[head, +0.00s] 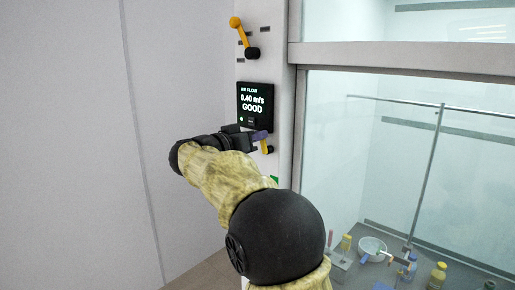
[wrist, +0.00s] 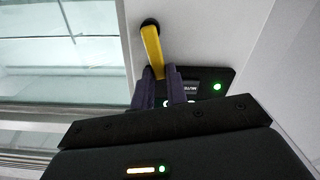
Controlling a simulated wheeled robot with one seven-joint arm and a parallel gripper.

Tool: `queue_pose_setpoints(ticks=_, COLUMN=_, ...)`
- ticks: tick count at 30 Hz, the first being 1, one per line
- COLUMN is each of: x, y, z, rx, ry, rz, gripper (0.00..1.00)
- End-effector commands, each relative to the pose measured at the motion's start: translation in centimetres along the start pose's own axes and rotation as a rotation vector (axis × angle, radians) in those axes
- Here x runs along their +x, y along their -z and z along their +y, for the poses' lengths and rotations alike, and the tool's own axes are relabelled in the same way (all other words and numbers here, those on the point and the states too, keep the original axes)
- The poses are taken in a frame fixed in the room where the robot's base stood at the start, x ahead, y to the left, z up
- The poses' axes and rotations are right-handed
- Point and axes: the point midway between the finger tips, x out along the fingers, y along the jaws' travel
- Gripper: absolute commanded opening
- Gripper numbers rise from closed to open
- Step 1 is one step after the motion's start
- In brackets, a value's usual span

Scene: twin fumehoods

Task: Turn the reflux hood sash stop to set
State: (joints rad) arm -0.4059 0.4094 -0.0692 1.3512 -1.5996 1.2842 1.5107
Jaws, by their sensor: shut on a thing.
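A yellow lever (wrist: 151,45) with a dark round pivot (wrist: 149,23) is mounted on the light post beside the hood glass. In the wrist view its free end lies between the two purple fingers of my gripper (wrist: 161,76), which is shut on it. In the head view my gripper (head: 261,137) is at the post just below the air flow display, and only a small part of this lower lever (head: 265,147) shows past the fingers. A second yellow lever (head: 241,32) sits higher on the post, tilted, with a black pivot (head: 252,53). The labels are too small to read.
The air flow display (head: 254,105) reads 0.40 m/s GOOD, close above my gripper. The hood's glass sash (head: 390,150) is to the right, with bottles and a white bowl (head: 372,247) behind it. A plain grey wall (head: 180,80) stands to the left.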

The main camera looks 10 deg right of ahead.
Motion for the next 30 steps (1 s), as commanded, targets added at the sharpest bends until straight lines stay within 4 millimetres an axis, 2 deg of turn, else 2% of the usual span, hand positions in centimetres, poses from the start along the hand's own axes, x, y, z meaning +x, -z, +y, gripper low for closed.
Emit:
queue_pose_setpoints(ticks=1, x=-0.1, y=-0.5, z=-0.4, rx=-0.030, ry=0.002, rz=0.002, gripper=0.00)
queue_pose_setpoints(ticks=14, x=-0.1, y=-0.6, z=-2.2, rx=-0.422, ry=0.002, rz=0.003, gripper=0.00)
queue_pose_setpoints(ticks=30, x=-0.1, y=-2.0, z=-4.0, rx=-0.937, ry=0.002, rz=0.002, gripper=0.00)
